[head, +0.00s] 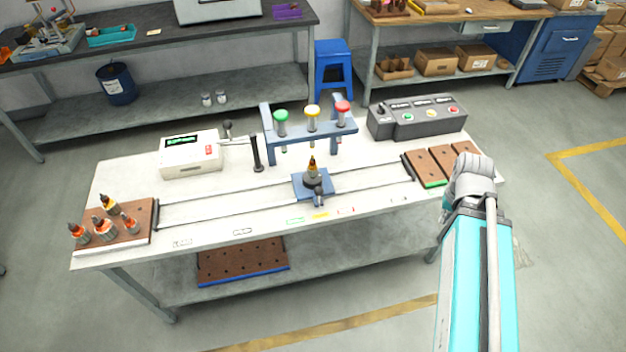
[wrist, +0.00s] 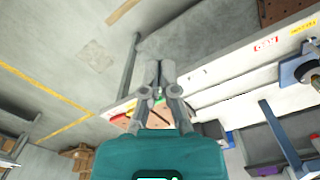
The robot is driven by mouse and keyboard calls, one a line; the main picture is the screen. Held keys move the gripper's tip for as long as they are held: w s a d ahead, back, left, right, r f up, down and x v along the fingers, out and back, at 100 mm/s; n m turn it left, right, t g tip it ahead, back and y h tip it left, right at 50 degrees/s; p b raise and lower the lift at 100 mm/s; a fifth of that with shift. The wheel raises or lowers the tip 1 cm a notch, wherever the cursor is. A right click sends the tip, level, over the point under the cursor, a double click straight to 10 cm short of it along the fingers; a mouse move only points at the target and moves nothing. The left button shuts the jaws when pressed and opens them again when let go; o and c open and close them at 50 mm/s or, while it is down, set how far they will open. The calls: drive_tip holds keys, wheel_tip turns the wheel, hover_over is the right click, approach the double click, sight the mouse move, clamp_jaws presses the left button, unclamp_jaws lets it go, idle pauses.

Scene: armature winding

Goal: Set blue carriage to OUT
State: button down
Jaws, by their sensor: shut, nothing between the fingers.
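The blue carriage (head: 313,185) sits on two thin rails near the middle of the white bench, carrying a dark round holder with an upright copper-tipped armature (head: 312,167). A dark knob stands at its front edge. Part of the carriage shows at the right edge of the wrist view (wrist: 296,68). My gripper (wrist: 160,70) is shut and empty, well apart from the carriage, near the bench's right end. Its fingers are not clear in the head view.
A blue frame (head: 262,131) with green, yellow and red knobs stands behind the carriage. A white meter box (head: 190,153) and grey control box (head: 418,118) flank it. Brown trays lie at both rail ends; the left one (head: 140,222) holds several armatures. The front bench strip is mostly clear.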

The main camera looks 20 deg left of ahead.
drive_tip(key=c, duration=1.4)
unclamp_jaws()
drive_tip(key=c, duration=1)
unclamp_jaws()
drive_tip(key=shift+w+a, duration=0.15)
drive_tip(key=o, duration=0.7)
drive_tip(key=w+a, duration=0.2)
drive_tip(key=a, duration=0.1)
drive_tip(key=shift+w+a+f+n, duration=0.1)
drive_tip(key=shift+w+n, duration=0.05)
drive_tip(key=shift+n, duration=0.15)
drive_tip(key=shift+o, duration=0.2)
drive_tip(key=w+a+n+y, duration=0.1)
drive_tip(key=w+a, duration=0.3)
drive_tip(key=a, duration=0.6)
drive_tip(key=shift+w+f+b, duration=0.2)
drive_tip(key=shift+w+b, duration=0.1)
drive_tip(key=shift+w, duration=0.05)
drive_tip(key=n+y, duration=0.1)
drive_tip(key=n, duration=0.1)
approach(320, 188)
drive_tip(key=d+r, duration=0.1)
drive_tip(key=r, duration=0.1)
drive_tip(key=shift+w+a+g+b, duration=0.3)
drive_tip(key=shift+g, duration=0.1)
drive_tip(key=shift+f, duration=0.2)
